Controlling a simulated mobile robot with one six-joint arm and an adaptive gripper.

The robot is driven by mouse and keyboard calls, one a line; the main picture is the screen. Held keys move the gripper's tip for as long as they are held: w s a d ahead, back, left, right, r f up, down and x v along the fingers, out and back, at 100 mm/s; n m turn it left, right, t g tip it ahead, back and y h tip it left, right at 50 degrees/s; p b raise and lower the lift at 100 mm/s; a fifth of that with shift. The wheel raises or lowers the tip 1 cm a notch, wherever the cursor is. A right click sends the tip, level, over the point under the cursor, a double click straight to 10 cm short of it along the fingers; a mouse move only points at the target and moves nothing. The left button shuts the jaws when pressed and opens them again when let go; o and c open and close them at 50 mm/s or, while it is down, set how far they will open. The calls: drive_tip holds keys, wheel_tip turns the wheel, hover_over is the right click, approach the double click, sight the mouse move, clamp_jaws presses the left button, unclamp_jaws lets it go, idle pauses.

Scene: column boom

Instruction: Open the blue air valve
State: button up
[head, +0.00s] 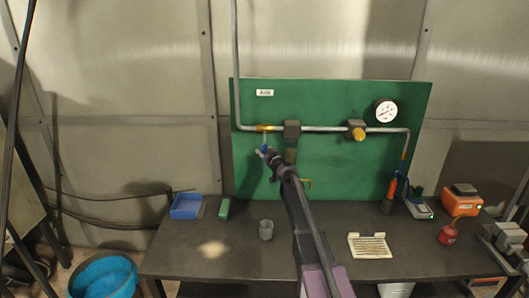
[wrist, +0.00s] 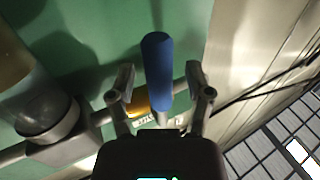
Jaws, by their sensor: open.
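The blue valve handle (wrist: 158,68) is a rounded lever, seen large in the wrist view. It stands crosswise to the grey pipe, at the brass valve body (wrist: 140,103). In the head view the brass body (head: 265,128) sits on the pipe at the green board's left, and a small blue bit of the handle (head: 264,148) shows below it, mostly hidden by my gripper (head: 268,154). In the wrist view my gripper (wrist: 159,82) is open, one finger on each side of the handle, with visible gaps. Contact is not visible.
The green board (head: 335,105) carries a gauge (head: 385,111), a regulator (head: 357,130) and a grey filter block (head: 292,131) close right of the valve. The bench (head: 190,255) below holds a blue tray (head: 186,206), a grey cup (head: 266,229) and an orange box (head: 462,203).

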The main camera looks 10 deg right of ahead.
clamp_jaws()
